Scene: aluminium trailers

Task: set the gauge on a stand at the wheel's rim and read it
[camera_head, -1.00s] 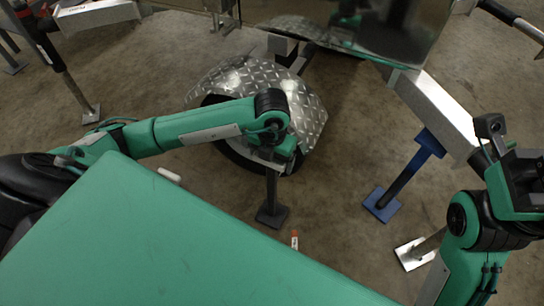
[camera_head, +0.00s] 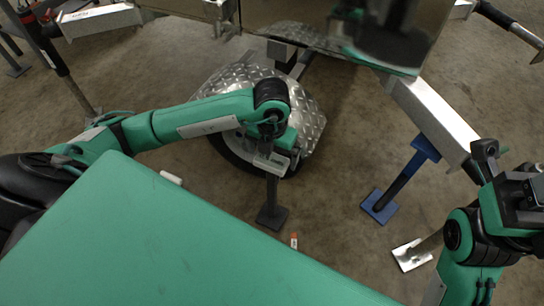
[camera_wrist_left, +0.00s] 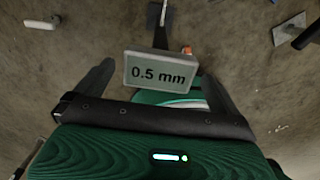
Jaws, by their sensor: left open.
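A grey gauge with a face reading "0.5 mm" (camera_wrist_left: 160,72) shows in the left wrist view. Its dark stand (camera_head: 271,190) rises from a square foot on the floor, close to the wheel (camera_head: 236,152) under a diamond-plate fender (camera_head: 303,100). Whether the gauge touches the rim is hidden by my arm. My left gripper (camera_wrist_left: 158,92) is open, with one finger on each side of the gauge and gaps between. My right gripper (camera_head: 520,192) is at the right edge of the head view; its fingers do not show clearly.
A blue stand (camera_head: 381,204) supports a trailer beam (camera_head: 432,110) on the right. A metal foot plate (camera_head: 411,255) is near my right arm. A white item (camera_head: 171,178) and a small orange-tipped item (camera_head: 294,241) lie on the floor. My green body panel fills the foreground.

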